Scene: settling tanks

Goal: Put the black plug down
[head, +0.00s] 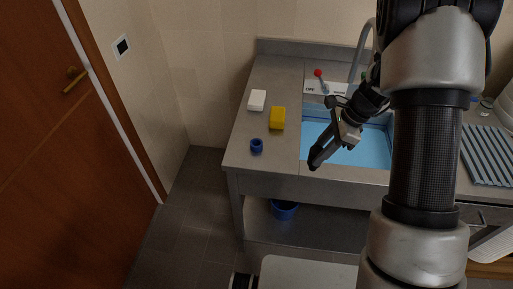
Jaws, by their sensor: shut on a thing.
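My gripper (318,156) is shut and hangs over the front edge of the sink, pointing down and to the left. The dark shape at its tips is the black plug (314,160), held between the fingers; it is small and hard to tell from the black fingers. The sink (352,156) has a light blue basin and lies behind and to the right of the gripper. The grey counter (277,168) has bare room to the left of the gripper.
A white block (257,100), a yellow block (278,118) and a blue ring-like piece (256,146) stand on the left counter. A red-topped tool (320,77) and the tap (362,45) are at the back. A ribbed drainer (489,154) lies right. A blue bucket (285,210) stands below.

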